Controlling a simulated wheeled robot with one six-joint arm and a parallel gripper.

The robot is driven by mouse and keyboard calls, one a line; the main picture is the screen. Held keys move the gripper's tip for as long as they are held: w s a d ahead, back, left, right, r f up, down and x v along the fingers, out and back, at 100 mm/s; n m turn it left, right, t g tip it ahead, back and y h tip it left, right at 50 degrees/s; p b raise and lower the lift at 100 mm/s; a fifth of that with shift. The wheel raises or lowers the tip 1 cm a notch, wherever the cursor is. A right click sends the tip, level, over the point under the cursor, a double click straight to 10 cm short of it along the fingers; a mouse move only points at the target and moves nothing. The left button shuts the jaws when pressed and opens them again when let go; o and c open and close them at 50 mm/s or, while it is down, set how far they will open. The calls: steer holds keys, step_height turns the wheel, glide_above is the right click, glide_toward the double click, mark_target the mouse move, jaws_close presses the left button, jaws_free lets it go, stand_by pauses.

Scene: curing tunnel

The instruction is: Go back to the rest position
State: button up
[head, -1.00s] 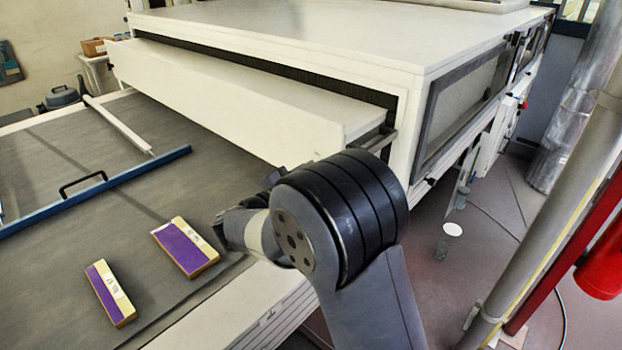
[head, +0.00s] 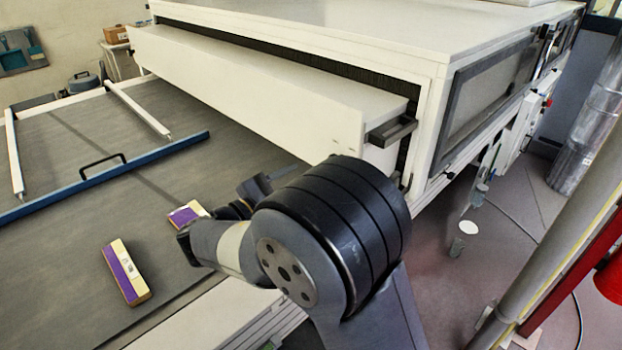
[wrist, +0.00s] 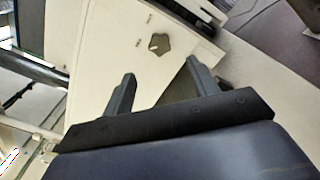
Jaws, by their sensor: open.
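My gripper is open and empty in the wrist view (wrist: 160,82), its two dark fingers apart in front of a pale panel with a dark knob (wrist: 160,43). In the head view my arm reaches up from the bottom, and its wrist end is over the near edge of the grey belt (head: 70,235). The fingers are mostly hidden there behind the arm. A purple and cream box (head: 126,272) lies on the belt, left of my arm. A second such box (head: 187,214) lies farther back, partly covered by my wrist.
The white tunnel housing (head: 380,45) stands behind, with its white front hood (head: 250,95) close beyond my arm. A blue bar with a handle (head: 100,178) crosses the belt. A grey pole (head: 560,190) and red parts are at right. Open floor shows between.

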steer(key=shift+s+a, duration=0.3)
steer(key=shift+s, duration=0.1)
steer(key=shift+w, duration=0.1)
steer(key=p+x, duration=0.1)
steer(key=x, duration=0.9)
steer(key=shift+w+d, duration=0.25)
steer(key=shift+s+a, duration=0.1)
